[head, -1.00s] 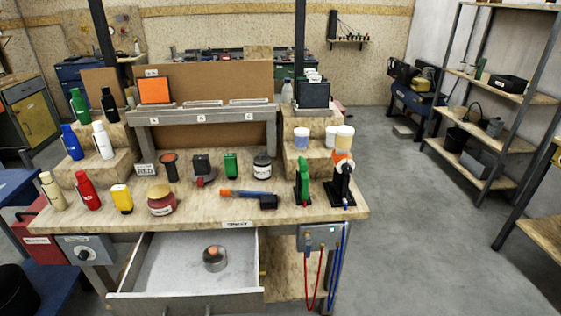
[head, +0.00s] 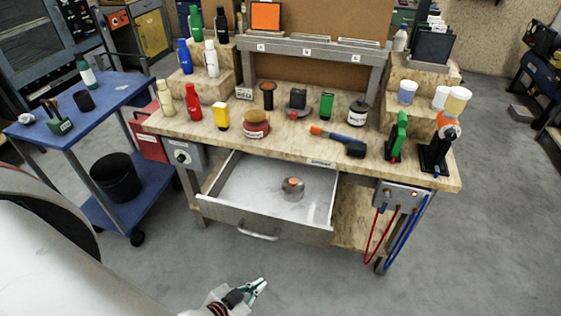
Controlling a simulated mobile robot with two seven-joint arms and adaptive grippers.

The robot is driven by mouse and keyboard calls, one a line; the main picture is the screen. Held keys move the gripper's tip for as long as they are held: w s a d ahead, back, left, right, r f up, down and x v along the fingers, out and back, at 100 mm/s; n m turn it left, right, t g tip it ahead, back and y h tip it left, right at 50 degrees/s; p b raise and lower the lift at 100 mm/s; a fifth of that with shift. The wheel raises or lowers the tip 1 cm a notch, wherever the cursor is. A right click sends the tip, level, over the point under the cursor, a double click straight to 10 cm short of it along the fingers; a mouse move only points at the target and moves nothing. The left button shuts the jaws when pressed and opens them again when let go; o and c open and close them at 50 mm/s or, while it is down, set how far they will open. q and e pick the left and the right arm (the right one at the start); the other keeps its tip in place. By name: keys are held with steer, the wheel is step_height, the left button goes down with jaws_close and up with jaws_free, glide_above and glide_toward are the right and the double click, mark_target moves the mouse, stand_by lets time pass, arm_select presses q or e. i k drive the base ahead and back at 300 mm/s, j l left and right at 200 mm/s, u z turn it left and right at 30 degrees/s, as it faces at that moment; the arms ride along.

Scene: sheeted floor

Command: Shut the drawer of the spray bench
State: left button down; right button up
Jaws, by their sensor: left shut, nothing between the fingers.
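The spray bench (head: 300,150) stands ahead with a speckled wooden top. Its drawer (head: 222,216) is pulled out toward me, with a bar handle (head: 258,236) on the front. A small round metal pot with an orange-brown top (head: 292,188) sits inside on the pale drawer floor. My left gripper (head: 259,287) is low at the bottom of the head view, shut and empty. It appears below the drawer handle in the picture, apart from it. My right gripper is not in view.
A blue cart (head: 85,105) stands left of the bench, with a black bin (head: 115,177) on its lower shelf. A control box (head: 400,195) with red and blue hoses hangs at the bench's right front. Grey floor is clear in front.

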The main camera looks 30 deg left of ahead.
mark_target(247, 193)
steer(key=k+j+u, duration=0.1)
steer(key=u, duration=0.7)
steer(key=k+j, duration=0.05)
